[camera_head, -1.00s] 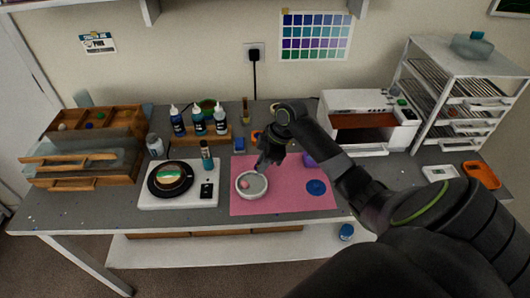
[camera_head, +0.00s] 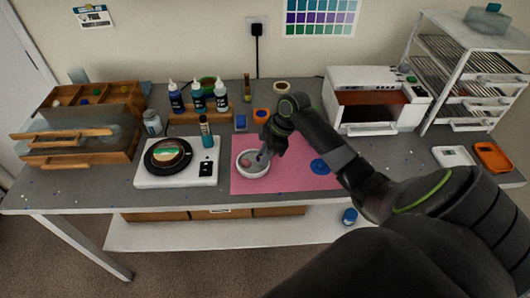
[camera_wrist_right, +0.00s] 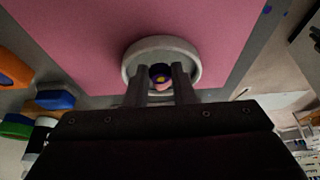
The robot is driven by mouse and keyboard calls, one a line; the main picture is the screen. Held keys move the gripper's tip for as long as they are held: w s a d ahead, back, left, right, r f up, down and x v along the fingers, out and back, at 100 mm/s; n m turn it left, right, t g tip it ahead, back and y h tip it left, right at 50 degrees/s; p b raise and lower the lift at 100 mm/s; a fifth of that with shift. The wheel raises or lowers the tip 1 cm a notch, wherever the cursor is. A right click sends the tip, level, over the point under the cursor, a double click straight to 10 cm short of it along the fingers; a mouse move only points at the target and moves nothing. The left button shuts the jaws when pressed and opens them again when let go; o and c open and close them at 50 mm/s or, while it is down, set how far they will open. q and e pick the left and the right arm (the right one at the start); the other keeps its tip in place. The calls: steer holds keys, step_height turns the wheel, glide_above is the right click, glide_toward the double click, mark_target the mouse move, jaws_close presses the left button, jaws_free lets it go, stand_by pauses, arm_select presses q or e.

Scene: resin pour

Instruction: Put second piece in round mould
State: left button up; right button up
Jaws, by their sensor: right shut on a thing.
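The round mould (camera_head: 252,174) is a pale ring-shaped dish on the pink mat (camera_head: 292,181). A small pink piece (camera_head: 246,162) lies inside it at the left. My right gripper (camera_head: 262,156) reaches down over the right part of the mould. In the right wrist view the mould (camera_wrist_right: 185,49) surrounds the fingertips (camera_wrist_right: 161,75). A dark purple piece with a yellow centre (camera_wrist_right: 160,72) sits between the fingers, which are shut on it. I cannot tell whether it touches the mould floor. The pink piece (camera_wrist_right: 161,87) shows partly beside it. My left gripper is not in view.
A white scale (camera_head: 207,170) with a black round plate stands left of the mat. Dropper bottles (camera_head: 198,97) in a wooden rack stand behind. A blue disc (camera_head: 320,166) lies on the mat's right. A white oven (camera_head: 375,87) stands behind my right arm.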

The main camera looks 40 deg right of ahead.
steer(key=o, duration=1)
steer(key=shift+o, duration=0.3)
steer(key=o, duration=0.4)
steer(key=shift+c, duration=0.2)
steer(key=shift+r, duration=0.1)
step_height(320, 180, up, 7)
steer(key=p, duration=0.7)
